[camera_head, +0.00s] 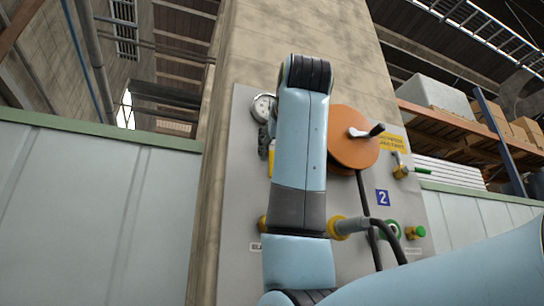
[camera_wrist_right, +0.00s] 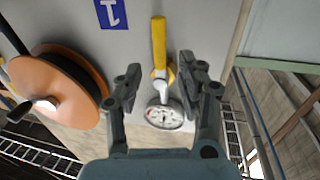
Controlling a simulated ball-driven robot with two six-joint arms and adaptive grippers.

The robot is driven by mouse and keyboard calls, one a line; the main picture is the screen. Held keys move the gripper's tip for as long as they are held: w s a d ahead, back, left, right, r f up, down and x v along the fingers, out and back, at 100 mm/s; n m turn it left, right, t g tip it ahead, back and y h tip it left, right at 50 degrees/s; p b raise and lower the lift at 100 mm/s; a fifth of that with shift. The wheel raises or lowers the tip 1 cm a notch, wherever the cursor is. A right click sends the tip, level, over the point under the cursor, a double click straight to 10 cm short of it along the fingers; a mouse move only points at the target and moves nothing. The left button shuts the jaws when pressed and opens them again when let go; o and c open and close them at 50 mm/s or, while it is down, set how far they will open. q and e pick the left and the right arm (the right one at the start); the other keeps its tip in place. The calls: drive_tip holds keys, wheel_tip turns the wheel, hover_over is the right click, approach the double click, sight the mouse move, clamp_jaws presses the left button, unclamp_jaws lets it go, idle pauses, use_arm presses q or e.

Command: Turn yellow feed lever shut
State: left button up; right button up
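The yellow feed lever (camera_wrist_right: 159,42) shows in the right wrist view as a long yellow handle on a valve, pointing away from the gauge (camera_wrist_right: 165,115). My right gripper (camera_wrist_right: 159,72) is open, with one finger on each side of the valve and the near end of the lever. I see a gap on both sides, and nothing is gripped. In the head view my right arm covers most of the lever; only a yellow sliver (camera_head: 271,158) shows at its left edge. The right gripper is mostly hidden there too. My left gripper is in neither view.
The grey panel (camera_head: 236,200) stands on a concrete pillar. An orange reel (camera_head: 350,150) with a crank sits right of my arm.

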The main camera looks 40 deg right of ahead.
drive_tip(key=p+x, duration=0.2)
drive_tip(key=x, duration=0.4)
drive_tip(key=shift+w+d, duration=0.1)
drive_tip(key=shift+w, duration=0.1)
clamp_jaws()
drive_tip(key=shift+w+f, duration=0.1)
drive_tip(key=shift+w, duration=0.05)
